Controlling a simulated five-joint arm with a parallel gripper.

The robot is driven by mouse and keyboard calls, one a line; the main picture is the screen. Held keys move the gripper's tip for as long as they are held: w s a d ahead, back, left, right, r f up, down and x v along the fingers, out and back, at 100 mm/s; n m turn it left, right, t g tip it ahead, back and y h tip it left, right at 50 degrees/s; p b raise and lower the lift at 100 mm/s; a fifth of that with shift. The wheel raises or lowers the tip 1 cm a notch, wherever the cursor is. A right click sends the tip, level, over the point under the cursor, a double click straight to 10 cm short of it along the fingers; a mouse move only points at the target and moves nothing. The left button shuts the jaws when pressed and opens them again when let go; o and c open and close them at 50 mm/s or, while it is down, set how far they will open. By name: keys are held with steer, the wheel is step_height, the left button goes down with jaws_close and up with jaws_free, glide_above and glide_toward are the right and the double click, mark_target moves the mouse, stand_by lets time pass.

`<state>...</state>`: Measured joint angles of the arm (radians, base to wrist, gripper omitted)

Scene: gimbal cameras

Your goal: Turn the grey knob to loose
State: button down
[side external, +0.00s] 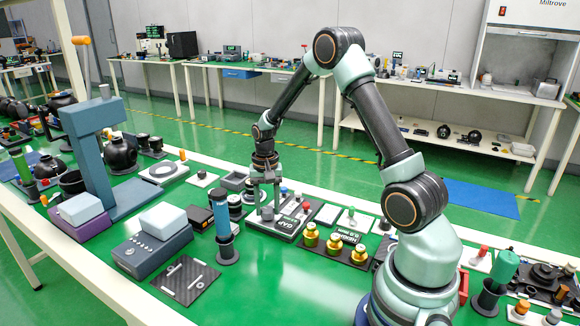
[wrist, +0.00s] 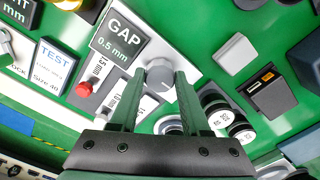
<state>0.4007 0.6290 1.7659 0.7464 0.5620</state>
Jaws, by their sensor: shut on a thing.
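The grey knob (wrist: 158,72) is a round grey cap with a pale mark, on a plate beside the black "GAP 0.5 mm" label (wrist: 116,38). My gripper (wrist: 160,80) has one finger on each side of the knob and is shut on it. In the side external view my gripper (side external: 266,206) points down at the left part of the GAP unit (side external: 288,238), and the knob (side external: 267,213) shows low between the fingers. I cannot read which setting the knob's mark points to.
A red button (wrist: 84,91) sits near the knob on the left. The bench is crowded.

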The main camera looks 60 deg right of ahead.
mark_target(267, 209)
steer(key=shift+r, duration=0.1)
stand_by(0.4)
steer(key=shift+c, duration=1.9)
jaws_free()
step_height(267, 209, up, 12)
steer(key=shift+r, duration=0.1)
steer(key=s+a+r+n+t, duration=0.2)
steer(key=s+a+r+n, duration=0.2)
steer(key=a, duration=0.4)
steer(key=s+a+r+n+t, duration=0.3)
steer(key=s+a+r+n, duration=0.1)
steer(key=s+a+n, duration=0.3)
steer(key=shift+s+a+r+t, duration=0.2)
steer(key=shift+a+r+t, duration=0.15)
steer(key=shift+a, duration=0.6)
